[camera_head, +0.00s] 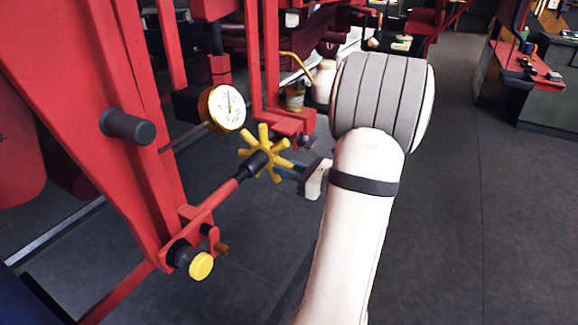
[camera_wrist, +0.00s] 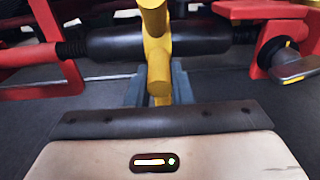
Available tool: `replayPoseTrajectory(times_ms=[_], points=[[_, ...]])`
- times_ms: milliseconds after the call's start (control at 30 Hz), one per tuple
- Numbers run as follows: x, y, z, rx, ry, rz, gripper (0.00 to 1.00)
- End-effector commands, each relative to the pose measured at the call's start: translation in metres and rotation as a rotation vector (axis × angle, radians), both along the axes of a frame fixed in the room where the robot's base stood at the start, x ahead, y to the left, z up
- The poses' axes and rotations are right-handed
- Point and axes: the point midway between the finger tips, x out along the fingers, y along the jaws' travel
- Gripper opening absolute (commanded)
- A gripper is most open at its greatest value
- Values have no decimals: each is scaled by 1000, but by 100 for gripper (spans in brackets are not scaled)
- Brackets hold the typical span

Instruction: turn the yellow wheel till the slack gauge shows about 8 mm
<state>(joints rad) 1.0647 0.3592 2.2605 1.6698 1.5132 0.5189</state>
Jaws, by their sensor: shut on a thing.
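The yellow wheel (camera_head: 264,154) has several stubby spokes and sits on a dark shaft between red brackets, left of centre in the head view. In the wrist view one yellow spoke (camera_wrist: 158,60) stands upright in front of the dark shaft sleeve (camera_wrist: 205,41). My gripper (camera_head: 296,173) reaches the wheel from the right and is shut on a spoke. Its grey fingers (camera_wrist: 158,88) lie on either side of the spoke. The slack gauge (camera_head: 227,107) is a round white dial with a yellow rim, just above and left of the wheel. Its dark needle points roughly upward; the scale is too small to read.
A red frame (camera_head: 110,130) with a dark peg (camera_head: 127,126) fills the left. A yellow-capped knob (camera_head: 200,266) sits at the lower end of the red bracket. A red post stands behind the wheel. Dark floor (camera_head: 450,210) is clear on the right.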

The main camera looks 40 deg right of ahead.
Motion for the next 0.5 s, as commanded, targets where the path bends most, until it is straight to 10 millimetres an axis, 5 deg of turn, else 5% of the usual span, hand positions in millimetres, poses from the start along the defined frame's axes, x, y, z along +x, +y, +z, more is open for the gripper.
replayPoseTrajectory(times_ms=[200, 500], points=[[4, 2, -19, 3, 6, 1, 0], [5, 3, -19, 2, 4, 1, 0]])
